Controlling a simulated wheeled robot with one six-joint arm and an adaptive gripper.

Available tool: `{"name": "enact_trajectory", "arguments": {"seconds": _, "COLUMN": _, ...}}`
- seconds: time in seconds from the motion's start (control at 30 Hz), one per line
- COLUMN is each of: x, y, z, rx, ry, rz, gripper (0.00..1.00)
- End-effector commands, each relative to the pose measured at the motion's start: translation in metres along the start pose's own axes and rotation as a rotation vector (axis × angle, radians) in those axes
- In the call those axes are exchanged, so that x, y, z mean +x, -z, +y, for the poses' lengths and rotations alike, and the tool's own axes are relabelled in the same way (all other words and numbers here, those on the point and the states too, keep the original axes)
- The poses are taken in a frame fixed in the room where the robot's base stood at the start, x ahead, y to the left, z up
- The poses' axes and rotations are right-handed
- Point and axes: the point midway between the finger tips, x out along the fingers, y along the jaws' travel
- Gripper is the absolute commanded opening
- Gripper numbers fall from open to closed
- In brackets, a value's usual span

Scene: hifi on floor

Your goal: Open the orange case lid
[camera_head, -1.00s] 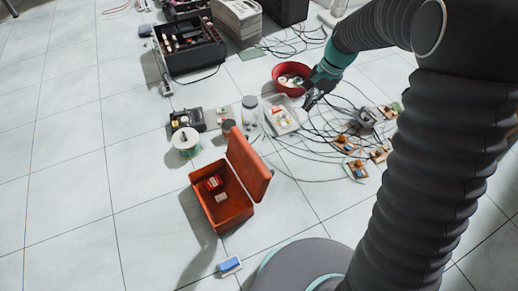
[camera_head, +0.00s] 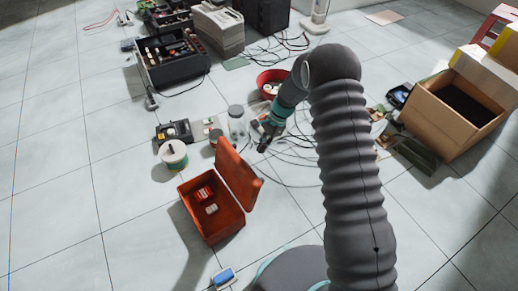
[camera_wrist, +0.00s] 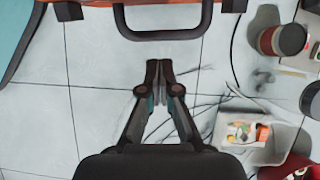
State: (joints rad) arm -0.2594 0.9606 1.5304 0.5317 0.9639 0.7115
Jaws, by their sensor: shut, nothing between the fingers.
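The orange case (camera_head: 212,229) stands on the tiled floor with its lid (camera_head: 237,178) raised, tilted up on the right side. Red and white small items (camera_head: 205,199) lie inside. My gripper (camera_head: 263,146) is above the floor, behind and to the right of the raised lid in the head view, apart from it. In the wrist view my gripper (camera_wrist: 159,68) has its fingertips together and holds nothing. An orange edge (camera_wrist: 160,3) with a dark handle (camera_wrist: 163,36) runs along the top, beyond the fingertips. The rest of the case is outside that view.
A white-topped tub (camera_head: 173,153), a clear jar (camera_head: 236,121) and a black device (camera_head: 174,132) stand behind the case. Loose cables and a red bowl (camera_head: 270,78) lie beyond. A cardboard box (camera_head: 450,118) is at right. A blue-and-white block (camera_head: 223,278) lies in front. Left floor is clear.

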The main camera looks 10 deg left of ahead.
Motion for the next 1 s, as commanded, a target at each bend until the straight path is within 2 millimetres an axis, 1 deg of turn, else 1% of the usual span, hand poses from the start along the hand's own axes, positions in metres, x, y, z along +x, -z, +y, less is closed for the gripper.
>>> {"name": "enact_trajectory", "arguments": {"seconds": 0.03, "x": 0.011, "y": 0.0, "z": 0.001, "rx": 0.0, "ry": -0.004, "rz": -0.002, "gripper": 0.0}}
{"name": "enact_trajectory", "arguments": {"seconds": 0.4, "x": 0.079, "y": 0.0, "z": 0.001, "rx": 0.001, "ry": -0.003, "rz": -0.001, "gripper": 0.0}}
{"name": "enact_trajectory", "arguments": {"seconds": 0.5, "x": 0.08, "y": -0.016, "z": 0.0, "rx": -0.003, "ry": -0.001, "rz": 0.0, "gripper": 0.0}}
{"name": "enact_trajectory", "arguments": {"seconds": 0.7, "x": 0.085, "y": -0.035, "z": 0.0, "rx": -0.001, "ry": 0.0, "rz": 0.0, "gripper": 0.0}}
{"name": "enact_trajectory", "arguments": {"seconds": 1.0, "x": 0.086, "y": -0.039, "z": 0.0, "rx": 0.0, "ry": 0.0, "rz": 0.0, "gripper": 0.0}}
